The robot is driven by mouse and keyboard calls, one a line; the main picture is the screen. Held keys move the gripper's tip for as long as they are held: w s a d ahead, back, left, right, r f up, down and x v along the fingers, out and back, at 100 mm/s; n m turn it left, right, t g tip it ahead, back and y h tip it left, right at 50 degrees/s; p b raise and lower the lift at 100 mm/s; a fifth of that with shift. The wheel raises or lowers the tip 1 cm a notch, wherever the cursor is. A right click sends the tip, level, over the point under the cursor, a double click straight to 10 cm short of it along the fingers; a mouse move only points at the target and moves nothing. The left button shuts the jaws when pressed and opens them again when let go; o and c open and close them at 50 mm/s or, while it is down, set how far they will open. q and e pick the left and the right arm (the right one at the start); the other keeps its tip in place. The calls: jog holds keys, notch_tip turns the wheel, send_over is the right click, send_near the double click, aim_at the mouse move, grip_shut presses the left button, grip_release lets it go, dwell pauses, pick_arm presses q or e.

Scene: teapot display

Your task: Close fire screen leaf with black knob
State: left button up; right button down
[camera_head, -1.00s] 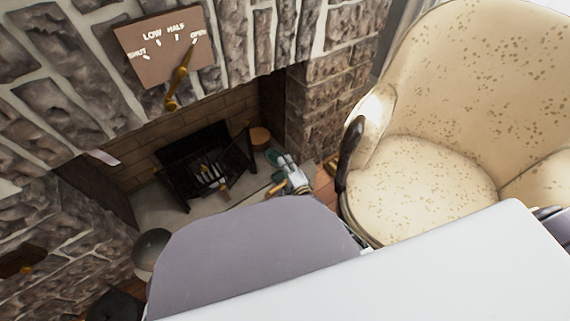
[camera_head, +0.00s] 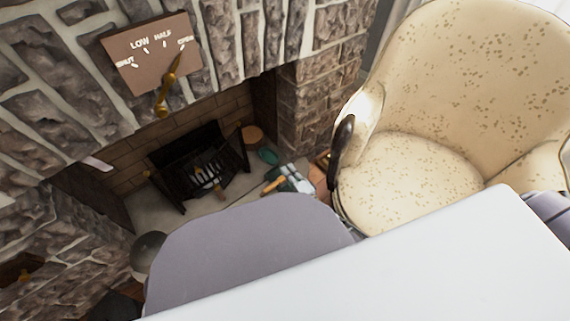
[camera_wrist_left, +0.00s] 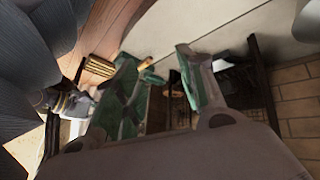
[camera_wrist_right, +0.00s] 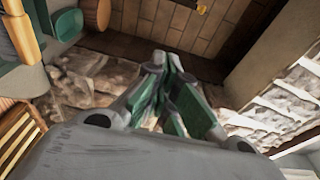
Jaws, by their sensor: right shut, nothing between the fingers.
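The black fire screen (camera_head: 200,170) stands on the hearth in front of the firebox, its two side leaves angled forward. I cannot tell the knob colours at this size. My right gripper (camera_head: 290,177) is right of the screen and apart from it; in the right wrist view its green-padded fingers (camera_wrist_right: 165,70) are shut and empty. In the left wrist view my left gripper (camera_wrist_left: 158,58) is open and empty, with the dark mesh screen (camera_wrist_left: 245,82) beyond it to the right.
A cream armchair (camera_head: 430,170) stands close on the right. A brown round stump (camera_head: 252,133) and a green object (camera_head: 267,155) are right of the screen. Stone walls frame the firebox. A damper plate (camera_head: 150,55) with a brass lever (camera_head: 168,85) hangs above.

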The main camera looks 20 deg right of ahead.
pick_arm(q)
jog(key=shift+r, duration=0.3)
pick_arm(e)
jog(key=shift+s+d, duration=0.15)
jog(key=shift+s, duration=0.8)
